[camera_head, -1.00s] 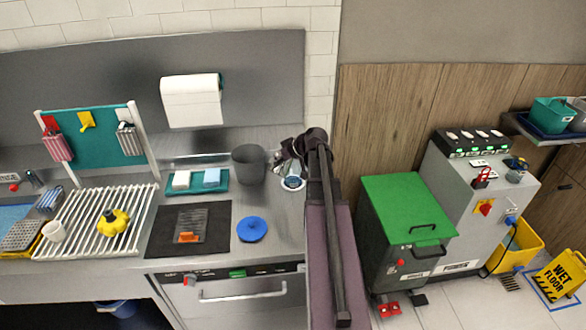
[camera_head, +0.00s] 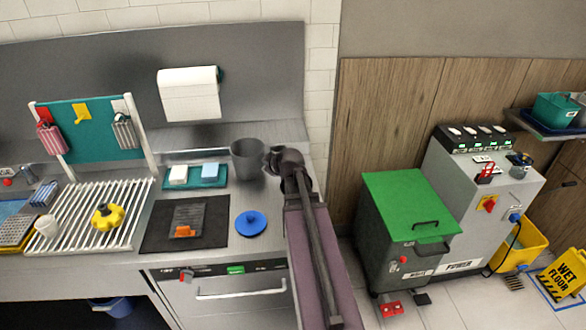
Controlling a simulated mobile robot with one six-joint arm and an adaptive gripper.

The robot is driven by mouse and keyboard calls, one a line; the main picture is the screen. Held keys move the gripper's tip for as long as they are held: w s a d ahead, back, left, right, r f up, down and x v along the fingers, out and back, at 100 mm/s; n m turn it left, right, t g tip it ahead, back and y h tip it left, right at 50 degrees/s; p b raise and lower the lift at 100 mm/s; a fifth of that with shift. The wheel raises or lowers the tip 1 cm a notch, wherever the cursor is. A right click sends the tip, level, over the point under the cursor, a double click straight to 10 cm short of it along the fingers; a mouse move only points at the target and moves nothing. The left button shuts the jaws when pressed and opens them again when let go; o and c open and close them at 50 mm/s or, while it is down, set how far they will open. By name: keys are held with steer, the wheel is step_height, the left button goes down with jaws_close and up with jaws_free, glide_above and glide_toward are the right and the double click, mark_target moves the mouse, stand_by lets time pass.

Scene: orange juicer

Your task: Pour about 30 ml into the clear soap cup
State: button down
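The end of my arm (camera_head: 286,162) is beside the right side of a dark grey round container (camera_head: 247,160) at the back of the counter. My gripper's fingers are not distinguishable there, so I cannot tell whether they are open, shut or holding anything. No clear soap cup can be made out. A bottle or other pouring vessel cannot be made out either. My arm hides the right end of the counter.
A teal tray (camera_head: 219,183) with a white and a blue block, a black mat (camera_head: 160,236) with a scraper, and a blue lid (camera_head: 251,218) lie on the counter. A yellow knobbed piece (camera_head: 108,216) sits on the white rack (camera_head: 66,232). A green-lidded bin (camera_head: 410,200) stands right.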

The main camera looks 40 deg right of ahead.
steer(key=shift+a+f+n+t+h+b, duration=0.3)
steer(key=shift+a+f+n+h+b, duration=0.2)
steer(key=shift+f+h+b, duration=0.4)
